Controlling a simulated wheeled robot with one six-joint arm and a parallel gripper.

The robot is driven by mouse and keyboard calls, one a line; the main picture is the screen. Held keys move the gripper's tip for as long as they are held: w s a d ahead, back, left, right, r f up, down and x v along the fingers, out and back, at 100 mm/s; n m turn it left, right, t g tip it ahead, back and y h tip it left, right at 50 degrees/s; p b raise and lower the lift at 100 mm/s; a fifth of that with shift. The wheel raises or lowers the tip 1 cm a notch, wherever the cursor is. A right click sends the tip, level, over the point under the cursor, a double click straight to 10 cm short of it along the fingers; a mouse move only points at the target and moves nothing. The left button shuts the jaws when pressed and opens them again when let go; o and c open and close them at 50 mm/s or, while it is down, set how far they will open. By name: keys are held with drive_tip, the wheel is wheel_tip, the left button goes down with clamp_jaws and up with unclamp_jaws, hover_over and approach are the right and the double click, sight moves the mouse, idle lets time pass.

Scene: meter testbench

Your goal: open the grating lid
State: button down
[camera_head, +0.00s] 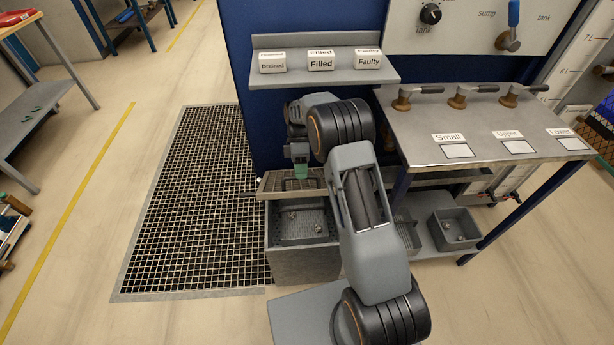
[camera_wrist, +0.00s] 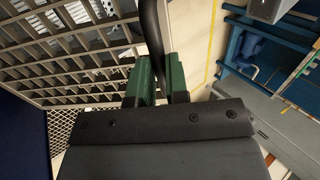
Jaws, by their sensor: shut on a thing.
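The grating lid (camera_head: 268,184) is a brownish-grey framed panel at the back of a grey box (camera_head: 306,262). It stands above the box's rim, and the box's front opening shows a perforated inside. My gripper (camera_head: 301,172), with green fingers, is at the lid's handle. In the wrist view my gripper (camera_wrist: 159,82) is shut on the lid's dark bar handle (camera_wrist: 152,30), which runs between the green fingers. A pale grating fills the upper left of that view. The lid's right part is hidden behind my arm in the head view.
A large floor grating (camera_head: 195,200) lies left of the box. A blue panel with a label shelf (camera_head: 325,72) stands behind. A metal bench (camera_head: 470,125) with several valve handles is at the right, with a grey bin (camera_head: 455,230) below.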

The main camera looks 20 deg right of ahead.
drive_tip(key=shift+w+d+r, duration=0.1)
drive_tip(key=shift+w+r, duration=0.15)
drive_tip(key=shift+w, duration=0.4)
